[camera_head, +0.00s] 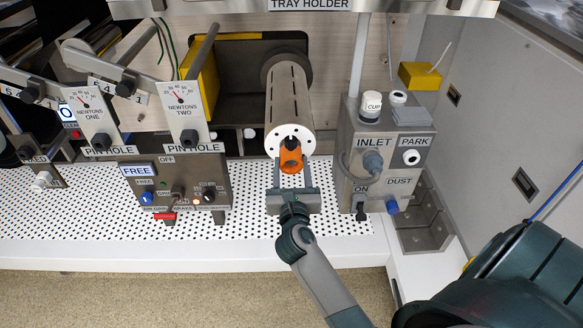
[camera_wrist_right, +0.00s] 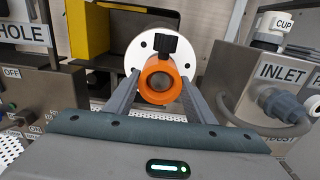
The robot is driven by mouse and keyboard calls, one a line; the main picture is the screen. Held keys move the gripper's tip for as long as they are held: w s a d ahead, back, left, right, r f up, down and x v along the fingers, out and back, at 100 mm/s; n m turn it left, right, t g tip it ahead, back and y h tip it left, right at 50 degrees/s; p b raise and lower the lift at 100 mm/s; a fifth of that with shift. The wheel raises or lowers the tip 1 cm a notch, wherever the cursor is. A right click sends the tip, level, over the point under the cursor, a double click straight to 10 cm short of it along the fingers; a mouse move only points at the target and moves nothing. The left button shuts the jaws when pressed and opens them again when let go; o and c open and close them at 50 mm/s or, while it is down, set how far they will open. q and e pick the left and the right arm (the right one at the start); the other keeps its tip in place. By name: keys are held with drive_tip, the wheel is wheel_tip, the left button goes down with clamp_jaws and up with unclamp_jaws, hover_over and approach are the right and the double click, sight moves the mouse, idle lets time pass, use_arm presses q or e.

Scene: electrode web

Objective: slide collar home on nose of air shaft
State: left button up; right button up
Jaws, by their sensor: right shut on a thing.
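The air shaft (camera_head: 289,97) is a grey cylinder with slots, pointing toward me, with a white end face (camera_head: 276,140) that has holes. The orange collar (camera_head: 291,160) is at the centre of that face, and it also shows in the right wrist view (camera_wrist_right: 151,88). A black knob (camera_wrist_right: 166,45) sits on top of the collar. My right gripper (camera_head: 292,178) is shut on the collar, its fingers on both sides. The nose is mostly hidden by the collar, and I cannot tell how far on the collar sits. My left gripper is not in view.
An inlet box (camera_head: 357,189) with a hose and white CUP fitting (camera_head: 371,106) stands close on the right. A white perforated table (camera_head: 90,225) lies below. A yellow block (camera_head: 420,76) is at back right.

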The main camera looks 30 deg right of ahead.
drive_tip(key=shift+x, duration=1.3)
drive_tip(key=o, duration=1.6)
drive_tip(key=shift+s, duration=0.15)
drive_tip(key=shift+v, duration=8.6)
drive_tip(key=shift+a, duration=0.1)
